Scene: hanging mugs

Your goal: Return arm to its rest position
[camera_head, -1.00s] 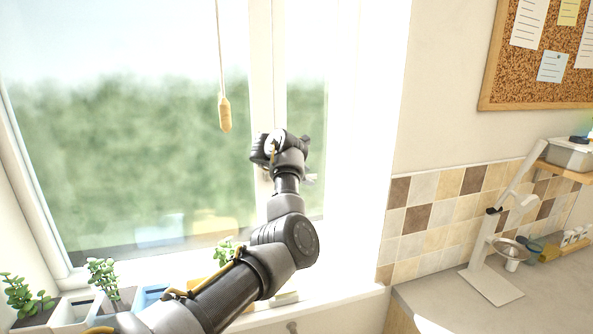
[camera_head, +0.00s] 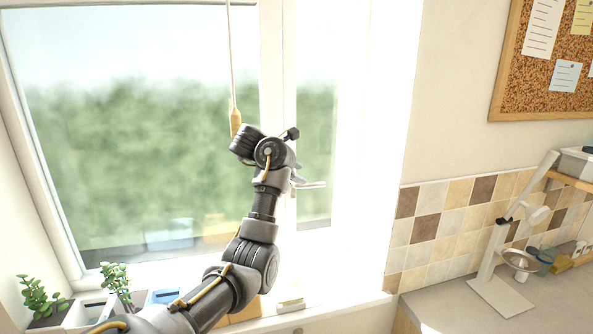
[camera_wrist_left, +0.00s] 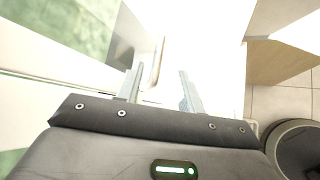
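My left arm (camera_head: 258,228) rises from the bottom left, in front of the window, with its wrist (camera_head: 265,150) beside the hanging cord's end. The gripper's fingers cannot be made out clearly in the head view. In the left wrist view, my left gripper (camera_wrist_left: 160,88) has its two fingers apart, with nothing held between them. My right arm and gripper are not in view.
A cord with a wooden pull (camera_head: 235,122) hangs near my left wrist. Potted plants (camera_head: 116,284) line the sill at lower left. A white stand (camera_head: 492,270) is on the counter (camera_head: 440,312) at right. A corkboard (camera_head: 545,75) hangs above.

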